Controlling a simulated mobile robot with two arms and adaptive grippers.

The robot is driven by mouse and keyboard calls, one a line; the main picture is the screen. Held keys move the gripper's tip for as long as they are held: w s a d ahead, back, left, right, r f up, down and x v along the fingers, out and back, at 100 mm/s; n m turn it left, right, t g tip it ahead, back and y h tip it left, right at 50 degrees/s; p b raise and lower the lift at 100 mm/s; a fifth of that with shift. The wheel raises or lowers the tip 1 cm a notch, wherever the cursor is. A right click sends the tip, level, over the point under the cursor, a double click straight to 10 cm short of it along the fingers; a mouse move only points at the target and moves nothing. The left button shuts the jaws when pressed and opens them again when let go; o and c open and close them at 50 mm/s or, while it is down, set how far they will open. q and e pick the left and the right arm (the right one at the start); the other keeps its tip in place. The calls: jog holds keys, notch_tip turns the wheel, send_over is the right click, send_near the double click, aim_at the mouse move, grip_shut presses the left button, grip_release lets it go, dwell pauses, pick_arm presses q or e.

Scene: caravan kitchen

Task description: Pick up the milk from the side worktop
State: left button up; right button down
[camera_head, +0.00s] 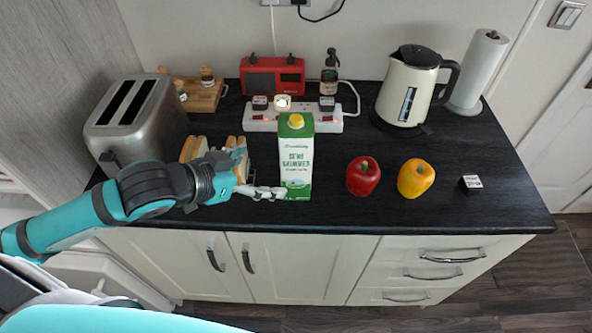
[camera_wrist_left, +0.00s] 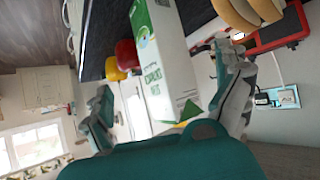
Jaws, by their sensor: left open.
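The milk is a green and white carton (camera_head: 297,160) with a yellow cap, standing upright on the black worktop. It also shows in the left wrist view (camera_wrist_left: 163,50), tilted by the camera's angle, between the two fingers. My left gripper (camera_head: 262,170) is open and empty, low over the worktop at the carton's left. Its nearer finger reaches to the carton's lower left front edge; I cannot tell whether it touches. The farther finger is left of the carton. My right gripper is not in view.
A red pepper (camera_head: 363,176) and a yellow pepper (camera_head: 416,178) stand right of the carton. A white power strip (camera_head: 328,123) lies close behind it. Bread slices (camera_head: 190,149) and a toaster (camera_head: 137,118) are left, by my arm. A kettle (camera_head: 407,90) stands back right. The front right worktop is mostly clear.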

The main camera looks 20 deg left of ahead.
aim_at(284, 169)
pick_arm(q)
jog(key=x, duration=0.3)
jog(key=shift+f+b, duration=0.1)
jog(key=shift+b, duration=0.3)
jog(key=p+x, duration=0.1)
jog(key=x, duration=0.3)
jog(key=shift+w+d, duration=0.1)
jog(key=shift+w, duration=0.1)
jog(key=p+x, duration=0.2)
jog(key=x, duration=0.3)
jog(key=shift+w, duration=0.25)
jog(key=c, duration=1.5)
jog(key=shift+c, duration=1)
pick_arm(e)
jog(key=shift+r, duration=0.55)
pick_arm(q)
jog(key=shift+r, duration=0.2)
